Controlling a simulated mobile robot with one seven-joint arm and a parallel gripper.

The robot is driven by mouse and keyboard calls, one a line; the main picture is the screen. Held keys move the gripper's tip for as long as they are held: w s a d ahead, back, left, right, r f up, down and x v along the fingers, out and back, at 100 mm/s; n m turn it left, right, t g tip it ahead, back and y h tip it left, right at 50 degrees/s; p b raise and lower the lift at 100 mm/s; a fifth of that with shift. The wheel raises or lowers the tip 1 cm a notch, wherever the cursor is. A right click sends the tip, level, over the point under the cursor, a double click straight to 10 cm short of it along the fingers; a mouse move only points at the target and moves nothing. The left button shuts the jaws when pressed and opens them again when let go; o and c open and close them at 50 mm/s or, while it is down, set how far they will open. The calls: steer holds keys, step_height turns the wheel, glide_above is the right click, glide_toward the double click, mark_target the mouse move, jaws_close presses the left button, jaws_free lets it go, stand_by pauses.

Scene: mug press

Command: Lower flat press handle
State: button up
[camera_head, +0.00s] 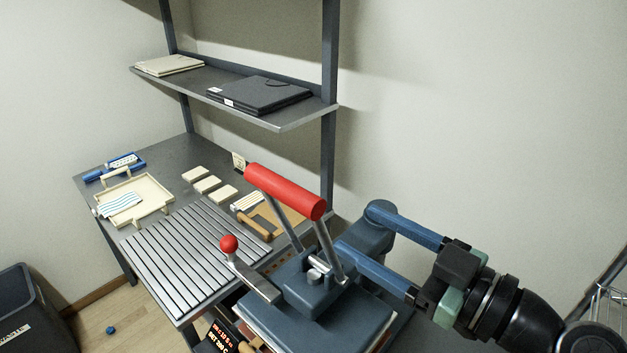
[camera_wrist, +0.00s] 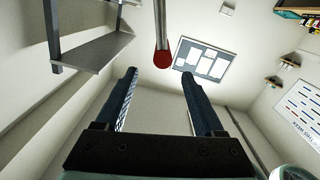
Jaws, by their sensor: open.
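The flat press (camera_head: 318,285) is a blue-grey machine at the front of the workbench. Its handle (camera_head: 285,190) is a thick red grip on two metal arms, raised and tilted above the press. A smaller lever with a red ball knob (camera_head: 229,244) sticks out at the press's left. My gripper (camera_head: 368,232) comes in from the right, its two blue fingers open and empty, below and right of the red grip and apart from it. In the wrist view a red-ended metal rod (camera_wrist: 162,57) shows beyond my open fingers (camera_wrist: 159,76); I cannot tell which press part it is.
A slatted metal surface (camera_head: 190,255) lies left of the press. A cream tray (camera_head: 155,187), blocks and a blue item sit farther back on the bench. A shelf (camera_head: 290,116) with a dark folder hangs above on grey posts. A dark bin (camera_head: 35,310) stands lower left.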

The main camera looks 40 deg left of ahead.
mark_target(293, 194)
steer(key=a+p, duration=0.2)
steer(key=a, duration=0.4)
steer(key=a+p, duration=0.3)
steer(key=a, duration=0.3)
steer(key=shift+w+r, duration=0.15)
steer(key=shift+w, duration=0.05)
steer(key=shift+w+a+p, duration=0.1)
steer(key=shift+a+p, duration=0.25)
steer(key=shift+a, duration=0.15)
jaws_close()
stand_by(0.5)
